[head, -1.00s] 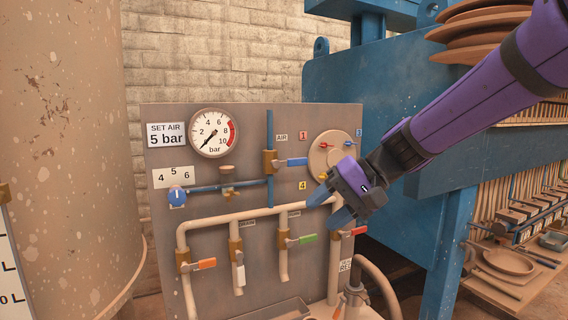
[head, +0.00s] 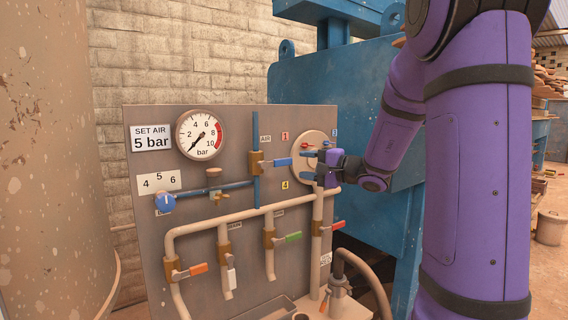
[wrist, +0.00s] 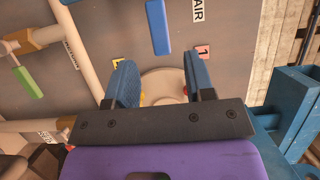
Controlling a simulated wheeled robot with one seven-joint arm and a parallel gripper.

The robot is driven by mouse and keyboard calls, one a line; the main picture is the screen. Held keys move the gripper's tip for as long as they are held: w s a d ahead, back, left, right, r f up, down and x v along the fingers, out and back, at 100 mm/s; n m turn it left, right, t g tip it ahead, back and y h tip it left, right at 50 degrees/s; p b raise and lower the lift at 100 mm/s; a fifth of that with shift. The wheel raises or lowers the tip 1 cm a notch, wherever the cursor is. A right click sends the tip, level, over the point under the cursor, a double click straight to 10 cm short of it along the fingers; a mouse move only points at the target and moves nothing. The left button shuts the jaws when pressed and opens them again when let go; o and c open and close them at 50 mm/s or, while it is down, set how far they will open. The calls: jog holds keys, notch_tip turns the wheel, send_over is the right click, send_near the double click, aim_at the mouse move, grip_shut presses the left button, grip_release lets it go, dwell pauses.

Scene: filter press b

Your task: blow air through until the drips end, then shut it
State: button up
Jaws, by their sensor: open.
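The air valve's blue lever (head: 283,162) points right, crosswise to its upright blue pipe. My gripper (head: 306,165) is open and empty, just right of the lever's free end, in front of the round disc (head: 312,141). In the wrist view the same lever (wrist: 158,27) lies ahead of my fingertips (wrist: 163,75), in line with the gap between them and apart from both. The gauge (head: 200,134) needle points low left, near the bottom of its scale. The regulator's blue knob (head: 165,204) sits under the 4-5-6 plate. No drips can be made out.
Below are an orange lever (head: 197,268), a white lever pointing down (head: 232,278), a green lever (head: 293,237) and a red lever (head: 338,225). The "SET AIR 5 bar" sign (head: 151,138) is top left. The blue press frame (head: 375,150) stands right behind the panel.

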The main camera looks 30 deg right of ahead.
aim_at(287, 162)
jog(key=x, duration=0.7)
grip_shut()
